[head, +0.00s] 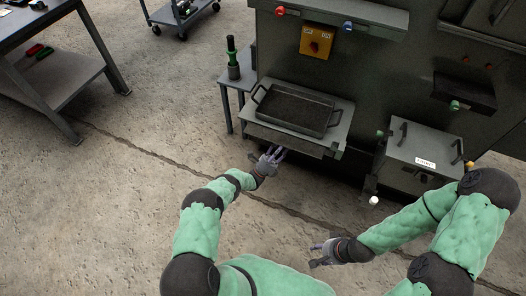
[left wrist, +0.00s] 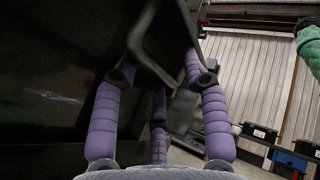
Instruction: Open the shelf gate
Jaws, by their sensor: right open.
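The shelf (head: 335,140) juts from the dark enclosure and bears a black tray with side handles (head: 292,108). A grey panel (head: 285,139) runs along the shelf's front edge; I cannot tell if it is the gate. My left gripper (head: 275,155) is just below the panel's left part. In the left wrist view, its purple fingers (left wrist: 160,90) are extended and spread around a dark bent bar (left wrist: 150,48). Whether they touch or grip it is unclear. My right gripper (head: 318,255) is open and empty over the floor, well in front of the enclosure.
A side table (head: 238,80) with a dark green tool (head: 232,58) stands left of the shelf. A grey labelled box (head: 420,150) is at the right. A small white object (head: 373,201) is in front of it. The floor left of my arm is clear.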

